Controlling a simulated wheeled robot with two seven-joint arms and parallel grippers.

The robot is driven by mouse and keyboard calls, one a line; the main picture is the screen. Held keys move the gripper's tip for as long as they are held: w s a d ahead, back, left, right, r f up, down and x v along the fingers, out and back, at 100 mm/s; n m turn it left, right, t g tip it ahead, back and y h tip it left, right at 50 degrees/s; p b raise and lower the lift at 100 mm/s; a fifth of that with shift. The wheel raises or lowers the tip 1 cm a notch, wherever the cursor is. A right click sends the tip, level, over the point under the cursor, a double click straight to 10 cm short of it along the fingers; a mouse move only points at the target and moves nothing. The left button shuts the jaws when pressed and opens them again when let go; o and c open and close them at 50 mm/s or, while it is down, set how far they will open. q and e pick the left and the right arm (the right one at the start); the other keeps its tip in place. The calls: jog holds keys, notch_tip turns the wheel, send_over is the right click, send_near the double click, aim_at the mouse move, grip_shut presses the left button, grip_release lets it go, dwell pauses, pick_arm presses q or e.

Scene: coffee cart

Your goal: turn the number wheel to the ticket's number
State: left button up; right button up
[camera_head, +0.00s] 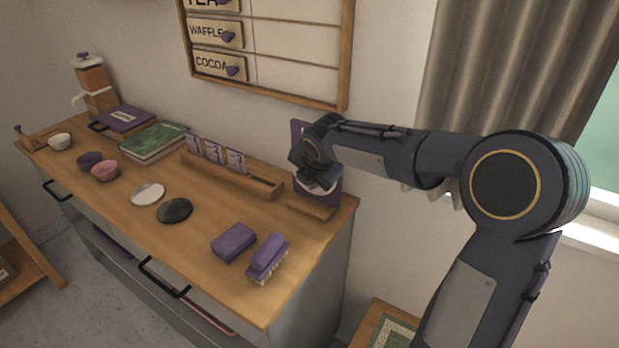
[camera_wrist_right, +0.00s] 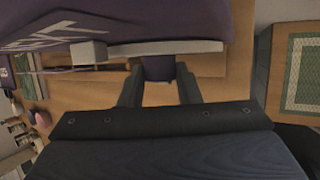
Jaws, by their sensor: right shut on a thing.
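The number wheel stand is a purple panel (camera_head: 328,201) on a small wooden base at the cart's right back corner. My right gripper (camera_head: 316,180) is in front of it and hides most of it, and the number on the wheel cannot be read. In the right wrist view the two fingers (camera_wrist_right: 158,88) are closed about a small purple part (camera_wrist_right: 158,68) of the wheel. The purple panel with white lettering (camera_wrist_right: 60,25) fills the top of that view. Ticket cards (camera_head: 213,152) with numbers stand in a wooden rail (camera_head: 255,186) left of the wheel. My left gripper is out of view.
A purple block (camera_head: 233,243) and a purple brush (camera_head: 268,258) lie at the front right. Two discs (camera_head: 174,210), bowls (camera_head: 105,170), a green book (camera_head: 153,142) and a coffee maker stand farther left. A menu board (camera_head: 290,45) hangs above.

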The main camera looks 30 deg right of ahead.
jog(key=o, duration=1)
jog(key=shift+r, duration=0.15)
jog(key=v, duration=0.7)
jog(key=shift+s+r, duration=0.2)
jog(key=shift+s, duration=0.1)
